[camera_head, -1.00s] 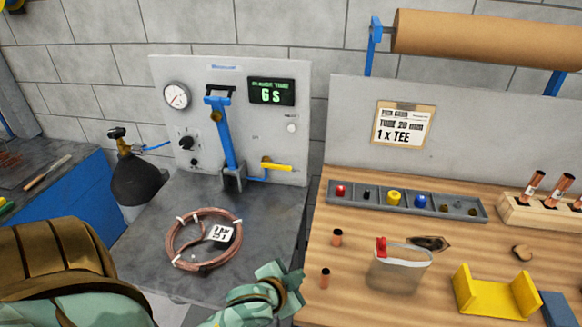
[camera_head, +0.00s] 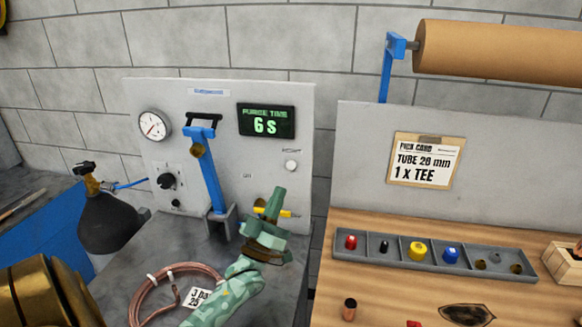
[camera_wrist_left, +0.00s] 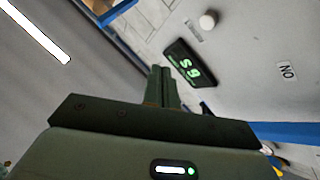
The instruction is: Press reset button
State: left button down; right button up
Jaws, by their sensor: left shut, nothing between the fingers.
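A small white round button (camera_head: 291,165) sits on the grey panel (camera_head: 225,100) below the display (camera_head: 266,121), which reads "PURGE TIME 6 S". A small label above the button is too small to read. In the wrist view the white button (camera_wrist_left: 208,20) stands out at the top, with the display (camera_wrist_left: 190,64) below it. My green left gripper (camera_head: 277,197) is shut and empty, fingers pointing up, below the button in the picture and apart from it. It partly hides the yellow-handled valve (camera_head: 286,213). Its shut fingers show in the wrist view (camera_wrist_left: 160,72).
A blue lever (camera_head: 208,170) stands left of the gripper. A gauge (camera_head: 154,126) and black knob (camera_head: 167,181) are further left. A copper coil (camera_head: 140,295) lies on the grey bench. A parts tray (camera_head: 400,254) lies on the wooden bench at right.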

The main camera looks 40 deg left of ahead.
aim_at(291, 166)
pick_arm(q)
jog(key=shift+w, duration=0.1)
jog(key=w+a+b, duration=0.1)
jog(key=w, duration=0.1)
jog(key=w+a+b, duration=0.1)
jog(key=w+b, duration=0.1)
jog(key=w, duration=0.1)
jog(key=w+a+b, duration=0.2)
jog(key=shift+w, duration=0.25)
dwell(0.8)
dwell(1.1)
jog(key=shift+a, duration=0.1)
jog(key=shift+w+a, duration=0.15)
jog(key=shift+w, duration=0.25)
